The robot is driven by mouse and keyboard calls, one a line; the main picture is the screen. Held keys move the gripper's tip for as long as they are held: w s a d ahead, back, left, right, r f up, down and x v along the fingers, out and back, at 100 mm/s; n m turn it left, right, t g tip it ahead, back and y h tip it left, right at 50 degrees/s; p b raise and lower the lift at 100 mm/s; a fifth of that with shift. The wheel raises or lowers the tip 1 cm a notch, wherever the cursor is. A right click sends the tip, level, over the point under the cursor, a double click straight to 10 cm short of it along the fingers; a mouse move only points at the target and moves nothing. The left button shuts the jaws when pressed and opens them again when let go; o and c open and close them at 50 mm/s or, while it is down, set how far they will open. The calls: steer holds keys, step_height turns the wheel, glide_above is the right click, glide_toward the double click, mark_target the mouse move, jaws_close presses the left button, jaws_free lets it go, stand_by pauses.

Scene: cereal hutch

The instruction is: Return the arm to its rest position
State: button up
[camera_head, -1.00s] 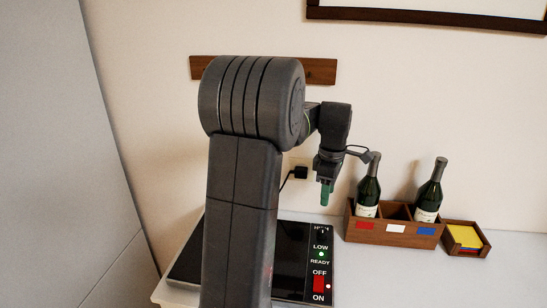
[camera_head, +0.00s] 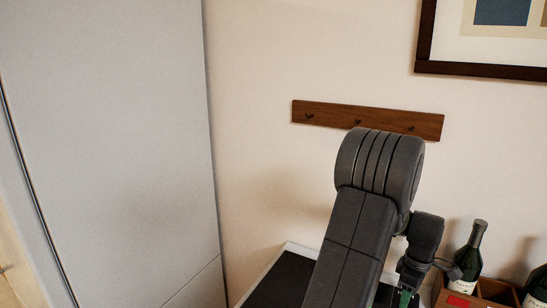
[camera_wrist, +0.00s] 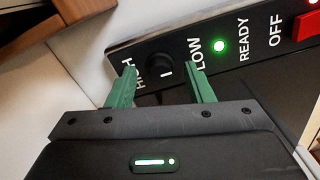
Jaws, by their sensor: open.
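My gripper (camera_wrist: 160,88) shows in the wrist view with its two green fingers apart and nothing between them. Beyond the fingertips is a black control panel (camera_wrist: 180,52) with a round knob, a lit green light beside READY and a red switch. In the head view my arm stands in front of the dark hob (camera_head: 283,281). My gripper (camera_head: 404,298) hangs low at the bottom edge of that view, and its fingertips are hardly visible there.
A wooden bottle box (camera_head: 455,299) with dark bottles (camera_head: 470,255) stands close to the right of my gripper. A wooden peg rail (camera_head: 330,114) and a framed picture (camera_head: 480,70) hang on the wall. A tall grey cabinet (camera_head: 110,130) fills the left.

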step_height(320, 180, up, 14)
step_height(320, 180, down, 13)
steer(key=shift+f, duration=0.55)
steer(key=m, duration=0.9)
steer(key=shift+m, duration=0.4)
steer(key=m, duration=0.5)
steer(key=shift+m, duration=2.6)
